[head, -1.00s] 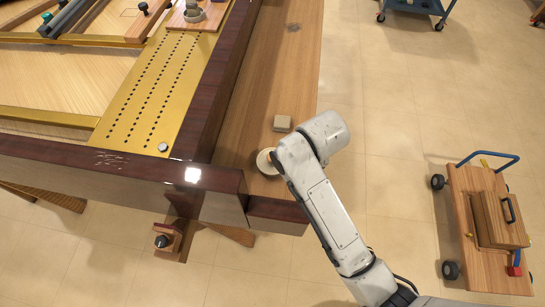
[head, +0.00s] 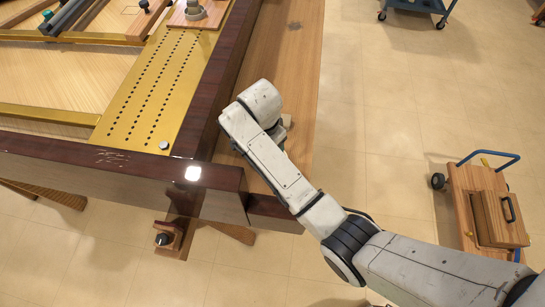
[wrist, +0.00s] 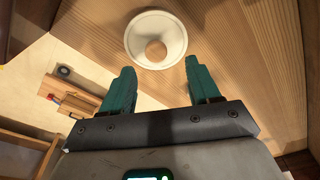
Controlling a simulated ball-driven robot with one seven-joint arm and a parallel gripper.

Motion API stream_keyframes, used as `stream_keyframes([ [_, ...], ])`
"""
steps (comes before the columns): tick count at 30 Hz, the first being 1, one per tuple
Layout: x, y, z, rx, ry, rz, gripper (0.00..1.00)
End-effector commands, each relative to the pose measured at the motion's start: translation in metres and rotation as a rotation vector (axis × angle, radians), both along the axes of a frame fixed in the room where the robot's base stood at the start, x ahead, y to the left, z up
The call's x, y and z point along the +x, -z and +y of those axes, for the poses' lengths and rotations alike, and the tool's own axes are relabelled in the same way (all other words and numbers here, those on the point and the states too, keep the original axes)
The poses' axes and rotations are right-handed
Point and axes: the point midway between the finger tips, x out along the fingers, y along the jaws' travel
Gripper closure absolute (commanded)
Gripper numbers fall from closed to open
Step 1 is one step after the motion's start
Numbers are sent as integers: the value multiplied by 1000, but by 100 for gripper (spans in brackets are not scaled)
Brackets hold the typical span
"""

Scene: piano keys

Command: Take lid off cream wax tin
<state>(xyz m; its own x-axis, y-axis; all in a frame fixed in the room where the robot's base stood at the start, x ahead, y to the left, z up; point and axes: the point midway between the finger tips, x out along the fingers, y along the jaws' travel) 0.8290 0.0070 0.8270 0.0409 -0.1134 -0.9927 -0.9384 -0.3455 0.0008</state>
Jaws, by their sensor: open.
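The cream wax tin (wrist: 133,33) shows in the wrist view as a round cream disc with a round wooden knob (wrist: 156,50) in its middle. It sits on a wooden plank surface. My gripper (wrist: 160,66) is open, its two green fingers apart and empty. The fingertips appear just below the tin in the picture, one on each side of its centre line. How far they are above it I cannot tell.
The dark piano rim (head: 215,95) borders the ledge on the left. A wooden cart (head: 485,215) stands on the floor at the right. The floor between is clear.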

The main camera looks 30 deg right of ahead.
Motion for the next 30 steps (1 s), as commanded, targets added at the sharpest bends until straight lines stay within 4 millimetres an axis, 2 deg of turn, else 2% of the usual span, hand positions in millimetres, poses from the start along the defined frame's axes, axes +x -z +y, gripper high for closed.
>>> stream_keyframes([
  [12, -4, 48, -5, 0, -1, 1, 39],
  [21, -4, 53, -6, 0, -1, -1, 39],
  [30, -4, 52, -5, 0, -1, 0, 67],
])
